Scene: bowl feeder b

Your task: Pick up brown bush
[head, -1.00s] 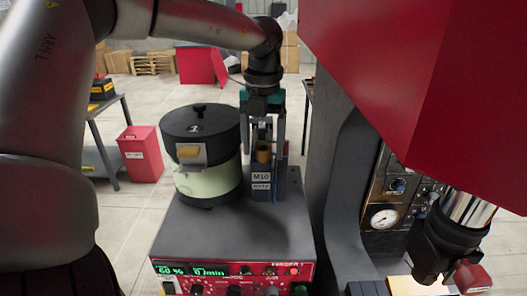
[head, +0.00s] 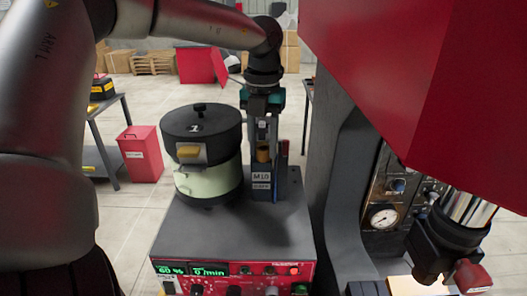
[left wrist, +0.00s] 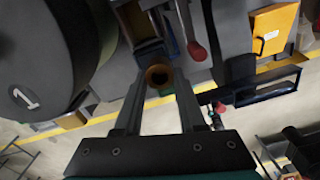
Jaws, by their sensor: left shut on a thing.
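The brown bush (head: 263,155) is a small orange-brown ring at the top of a dark holder (head: 262,182) labelled M10, beside the bowl feeder. My left gripper (head: 263,147) points down from above, with its fingers shut on the bush. In the left wrist view the bush (left wrist: 158,75) shows as a round, hollow ring between the fingertips (left wrist: 157,84). I cannot tell whether the bush still touches the holder. My right gripper is not in view.
The black-lidded bowl feeder (head: 203,150), marked 1, stands close left of my left gripper. Its grey base (head: 235,232) has a red control panel (head: 235,277). A large red and grey machine (head: 420,90) fills the right side. A red bin (head: 140,155) stands on the floor at left.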

